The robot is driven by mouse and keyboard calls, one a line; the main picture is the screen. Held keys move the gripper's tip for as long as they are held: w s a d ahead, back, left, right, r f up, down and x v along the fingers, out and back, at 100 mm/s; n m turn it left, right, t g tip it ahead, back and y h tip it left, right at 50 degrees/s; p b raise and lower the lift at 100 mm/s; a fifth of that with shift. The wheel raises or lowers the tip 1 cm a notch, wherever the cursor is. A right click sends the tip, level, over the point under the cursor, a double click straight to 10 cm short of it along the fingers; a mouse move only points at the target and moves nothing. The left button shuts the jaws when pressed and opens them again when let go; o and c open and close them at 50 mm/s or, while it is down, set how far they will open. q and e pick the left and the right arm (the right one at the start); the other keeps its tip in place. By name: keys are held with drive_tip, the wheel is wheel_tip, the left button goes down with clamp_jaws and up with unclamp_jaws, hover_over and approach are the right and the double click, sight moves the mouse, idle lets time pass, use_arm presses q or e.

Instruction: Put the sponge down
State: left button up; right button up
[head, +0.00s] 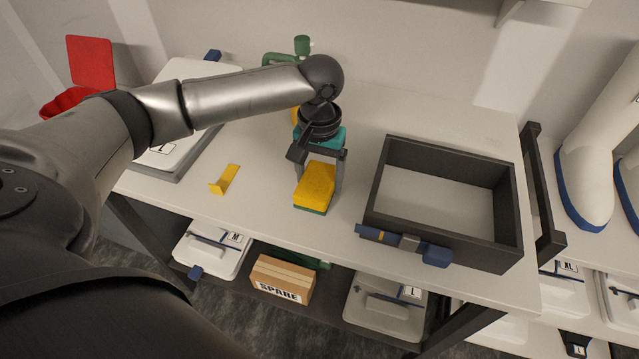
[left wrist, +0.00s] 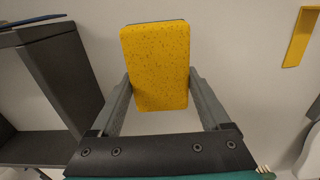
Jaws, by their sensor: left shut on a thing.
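The yellow sponge (head: 316,184) has a green underside and is at the front middle of the white bench (head: 262,190). My left gripper (head: 318,178) reaches down over it and is shut on it, one finger on each side. In the left wrist view the sponge (left wrist: 157,65) sits between the two fingers of the left gripper (left wrist: 160,95), its yellow face showing. I cannot tell whether the sponge touches the bench top. My right gripper is not in view.
A small yellow bracket (head: 225,179) lies to the left. A white lidded case (head: 165,158) is farther left. Bare bench lies around the sponge.

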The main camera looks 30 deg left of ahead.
sight(319, 176)
use_arm(q)
drive_tip(key=shift+f, duration=0.8)
drive_tip(key=o, duration=1.3)
drive_tip(key=shift+f, duration=0.1)
wheel_tip(319, 176, up, 12)
drive_tip(key=p, duration=0.3)
drive_tip(key=shift+r, duration=0.2)
drive_tip(key=shift+f, duration=0.1)
